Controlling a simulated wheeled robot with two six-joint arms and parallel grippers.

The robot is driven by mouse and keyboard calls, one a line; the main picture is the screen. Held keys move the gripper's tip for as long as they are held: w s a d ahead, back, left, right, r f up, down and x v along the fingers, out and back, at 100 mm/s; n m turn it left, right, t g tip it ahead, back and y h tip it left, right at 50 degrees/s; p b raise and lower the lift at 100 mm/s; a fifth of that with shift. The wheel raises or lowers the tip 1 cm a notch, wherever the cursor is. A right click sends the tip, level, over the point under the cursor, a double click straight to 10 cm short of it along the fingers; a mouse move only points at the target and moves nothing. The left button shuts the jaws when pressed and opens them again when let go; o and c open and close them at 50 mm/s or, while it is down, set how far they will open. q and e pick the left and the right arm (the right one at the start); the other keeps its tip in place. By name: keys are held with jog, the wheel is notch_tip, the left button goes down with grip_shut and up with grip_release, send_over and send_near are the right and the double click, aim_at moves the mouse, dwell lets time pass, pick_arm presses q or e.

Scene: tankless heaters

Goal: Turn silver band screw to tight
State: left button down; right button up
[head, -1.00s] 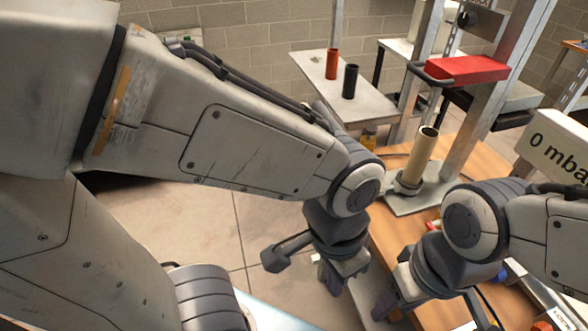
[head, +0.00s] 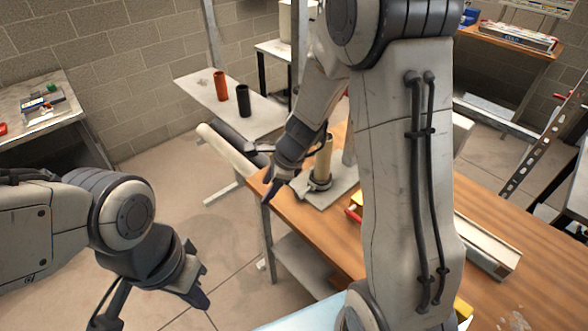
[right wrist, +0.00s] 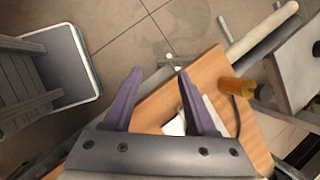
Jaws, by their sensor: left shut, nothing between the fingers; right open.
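A tan upright cylinder (head: 323,158) stands on a grey plate (head: 338,186) on the wooden table. A ring-like silver band (head: 319,184) seems to go around its foot; its screw is too small to make out. My right gripper (head: 269,190) is in the air at the table's far left corner, to the left of the cylinder and apart from it. In the right wrist view its two purple fingers (right wrist: 158,84) are spread and empty, above the table edge and floor. My left gripper (head: 207,304) is shut and empty over the floor, far left of the table.
The wooden table (head: 490,235) has a long metal channel on it. An orange bottle (right wrist: 237,88) shows in the right wrist view. A side bench (head: 222,110) holds a red cylinder (head: 221,86) and a black cylinder (head: 243,100).

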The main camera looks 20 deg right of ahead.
aim_at(299, 191)
jog(key=w+d+f+m+h+p, duration=0.1)
jog(key=d+f+m, duration=0.1)
jog(key=d+m, duration=0.35)
jog(key=w+d+f+m+h+p, duration=0.1)
jog(key=w+d+f+m, duration=0.1)
jog(key=d+m, duration=0.4)
pick_arm(q)
jog(key=b, duration=0.4)
jog(key=shift+f, duration=0.4)
pick_arm(e)
jog(key=shift+n+t, duration=0.5)
jog(key=shift+n, duration=0.15)
jog(key=x, duration=0.6)
jog(key=d+x, duration=0.1)
jog(key=x, duration=0.2)
jog(key=shift+d+f, duration=0.1)
jog(key=shift+f, duration=0.2)
grip_shut()
